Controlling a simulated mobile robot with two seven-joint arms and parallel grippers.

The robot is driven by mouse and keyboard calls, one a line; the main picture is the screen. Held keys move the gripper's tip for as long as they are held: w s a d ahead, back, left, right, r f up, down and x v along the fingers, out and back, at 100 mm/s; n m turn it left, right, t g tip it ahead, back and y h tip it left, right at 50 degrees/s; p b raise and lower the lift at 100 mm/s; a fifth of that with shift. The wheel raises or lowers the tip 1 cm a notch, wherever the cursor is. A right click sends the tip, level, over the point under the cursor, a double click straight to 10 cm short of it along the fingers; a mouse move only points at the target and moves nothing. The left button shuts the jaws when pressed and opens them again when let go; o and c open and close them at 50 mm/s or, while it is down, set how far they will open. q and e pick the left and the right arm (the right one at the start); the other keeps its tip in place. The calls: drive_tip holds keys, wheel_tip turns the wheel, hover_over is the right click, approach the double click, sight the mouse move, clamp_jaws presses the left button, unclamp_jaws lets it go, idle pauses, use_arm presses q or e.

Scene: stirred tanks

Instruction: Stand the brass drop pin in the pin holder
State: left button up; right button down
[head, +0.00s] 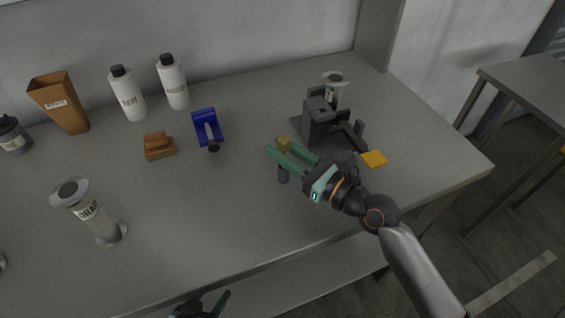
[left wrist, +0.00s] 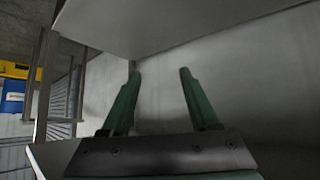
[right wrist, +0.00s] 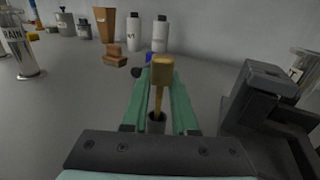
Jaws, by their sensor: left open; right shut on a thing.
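The brass drop pin (right wrist: 162,72) has a blocky head and a thin shaft and stands nearly upright between the fingers of my right gripper (right wrist: 160,88). My right gripper (head: 276,148) is shut on it over the middle of the bench, and the pin's head (head: 283,142) shows above the fingers. A small grey cylinder (head: 283,176), which looks like the pin holder, is below the fingers. In the right wrist view the shaft runs down to the dark mouth of this cylinder (right wrist: 156,125); I cannot tell how deep it sits. My left gripper (left wrist: 158,95) is open and empty, low by the bench's front.
A dark grey fixture (head: 322,125) stands just right of my right gripper, with a yellow pad (head: 374,158) beside it. A blue stand (head: 207,128), a brown block (head: 158,146), white bottles (head: 128,95) and a DRAIN vessel (head: 90,212) are to the left. The front middle bench is clear.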

wheel_tip(320, 180, down, 2)
drive_tip(key=shift+f+b, duration=0.15)
drive_tip(key=shift+b, duration=0.25)
drive_tip(key=shift+f, duration=0.6)
drive_tip(key=c, duration=0.7)
unclamp_jaws()
use_arm(q)
drive_tip(key=shift+w+d+f, duration=0.4)
drive_tip(key=shift+w+d, duration=0.05)
drive_tip(key=shift+d, duration=0.1)
